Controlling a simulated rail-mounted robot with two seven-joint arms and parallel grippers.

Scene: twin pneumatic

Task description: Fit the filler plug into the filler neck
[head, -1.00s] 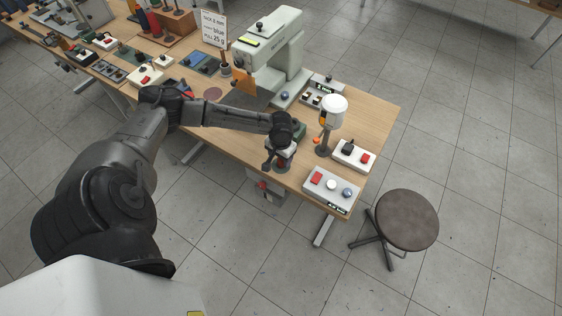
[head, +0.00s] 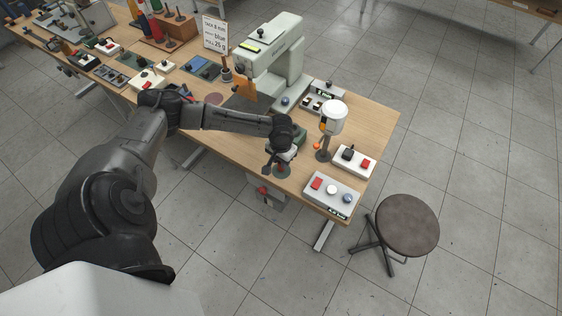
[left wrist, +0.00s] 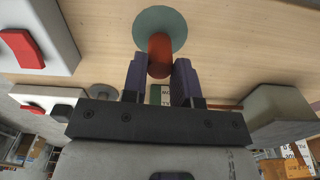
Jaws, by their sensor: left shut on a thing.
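My left gripper (head: 280,165) is at the near edge of the bench, pointing down. In the left wrist view its two fingers (left wrist: 160,72) are closed around a red cylinder (left wrist: 159,52), which seems to be the filler plug. A grey-green disc (left wrist: 149,22) lies just beyond the red cylinder's far end, over the wooden top. My right gripper is not in view.
A white-topped post (head: 334,117) stands right of the gripper. A grey control box (head: 331,191) and a white switch box (head: 354,160) sit near the bench's right end. A pale green machine (head: 272,60) stands behind. A round stool (head: 408,226) is on the floor.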

